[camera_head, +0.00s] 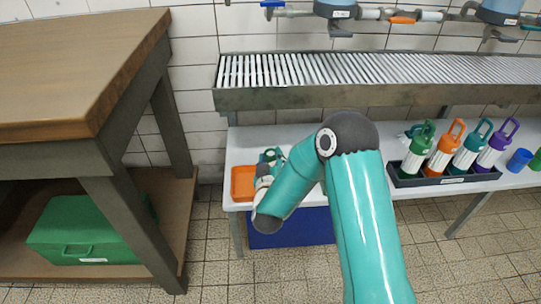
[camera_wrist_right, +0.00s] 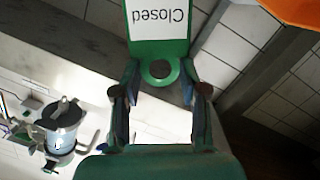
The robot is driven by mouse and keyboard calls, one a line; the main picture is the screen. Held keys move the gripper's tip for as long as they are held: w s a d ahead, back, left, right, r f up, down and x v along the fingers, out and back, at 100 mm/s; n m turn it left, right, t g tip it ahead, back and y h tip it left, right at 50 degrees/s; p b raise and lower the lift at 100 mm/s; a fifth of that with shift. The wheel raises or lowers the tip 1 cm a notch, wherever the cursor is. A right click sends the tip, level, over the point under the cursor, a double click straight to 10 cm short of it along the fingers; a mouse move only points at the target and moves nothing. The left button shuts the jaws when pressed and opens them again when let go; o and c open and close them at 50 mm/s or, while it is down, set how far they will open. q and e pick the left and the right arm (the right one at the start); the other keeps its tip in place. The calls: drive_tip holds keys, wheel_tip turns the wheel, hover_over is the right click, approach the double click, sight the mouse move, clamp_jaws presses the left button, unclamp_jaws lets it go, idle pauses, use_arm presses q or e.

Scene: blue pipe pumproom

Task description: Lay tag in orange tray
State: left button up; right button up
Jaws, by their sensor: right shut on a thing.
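My right gripper (camera_head: 268,162) is over the left end of the white bench, beside the orange tray (camera_head: 243,183), and my own arm partly covers it. In the right wrist view the gripper (camera_wrist_right: 160,80) is shut on a green tag (camera_wrist_right: 158,45) with a white label reading "Closed", upside down in that picture. An orange surface, likely the tray, shows at the top right of the wrist view (camera_wrist_right: 295,12). I cannot tell the tag's height above the bench. The tray part that I see looks empty. My left gripper is not in view.
A dark rack (camera_head: 445,178) with several coloured handled bottles stands on the white bench (camera_head: 375,133) at the right, near a blue cup (camera_head: 519,160). A slatted shelf (camera_head: 370,70) runs above. A wooden workbench (camera_head: 80,60) with a green box (camera_head: 75,230) below stands at left.

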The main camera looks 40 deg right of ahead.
drive_tip(key=shift+f+b, duration=1.6)
drive_tip(key=shift+f, duration=1.25)
drive_tip(key=shift+f, duration=0.1)
drive_tip(key=o, duration=1)
